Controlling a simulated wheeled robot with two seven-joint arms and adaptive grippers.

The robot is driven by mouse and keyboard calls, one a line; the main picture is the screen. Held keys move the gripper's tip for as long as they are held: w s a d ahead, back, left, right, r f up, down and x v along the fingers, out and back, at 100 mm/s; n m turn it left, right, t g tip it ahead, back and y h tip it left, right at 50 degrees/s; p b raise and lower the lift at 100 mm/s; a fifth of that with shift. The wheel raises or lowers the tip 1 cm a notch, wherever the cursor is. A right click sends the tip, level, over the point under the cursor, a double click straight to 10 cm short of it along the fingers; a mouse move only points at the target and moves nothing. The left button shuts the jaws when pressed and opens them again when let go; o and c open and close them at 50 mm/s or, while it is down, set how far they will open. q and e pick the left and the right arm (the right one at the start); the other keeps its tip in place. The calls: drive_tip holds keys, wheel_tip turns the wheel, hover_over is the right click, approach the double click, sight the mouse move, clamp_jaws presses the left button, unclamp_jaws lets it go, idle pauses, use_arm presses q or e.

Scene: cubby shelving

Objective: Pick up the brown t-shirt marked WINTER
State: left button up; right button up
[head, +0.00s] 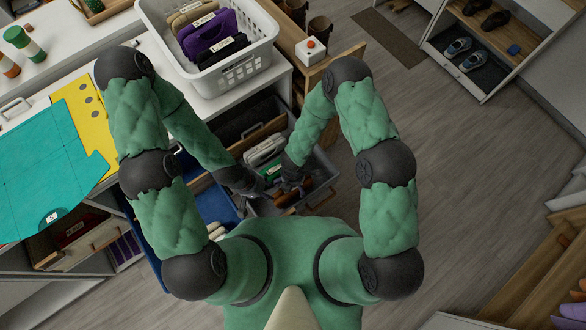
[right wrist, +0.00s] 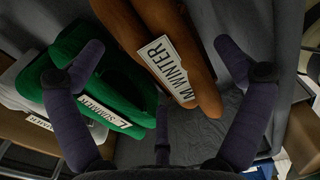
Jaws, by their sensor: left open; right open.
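The brown t-shirt (right wrist: 172,28) is folded and lies in the right wrist view with a white label (right wrist: 167,70) reading M WINTER. It also shows as a small brown patch in the open drawer in the head view (head: 288,197). My right gripper (right wrist: 160,50) is open, with its fingers spread on either side of the brown shirt and the green shirt's edge; contact cannot be told. A green t-shirt (right wrist: 75,60) labelled L SUMMER lies left of the brown one. My left gripper (head: 243,187) is open at the drawer's left side, partly blurred into dark shapes.
The open grey drawer (head: 325,165) holds several folded garments. A white basket (head: 240,78) with folded clothes stands on the counter behind it. Shoe shelving (head: 478,80) stands at the far right; the floor (head: 470,170) between is clear.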

drive_tip(key=f, duration=0.1)
drive_tip(key=f+b, duration=0.1)
drive_tip(key=f, duration=0.3)
drive_tip(key=shift+s+a+b, duration=0.25)
drive_tip(key=shift+a+b, duration=0.05)
drive_tip(key=shift+a, duration=0.05)
drive_tip(key=shift+f, duration=0.6)
drive_tip(key=shift+c, duration=0.3)
drive_tip(key=c, duration=1.2)
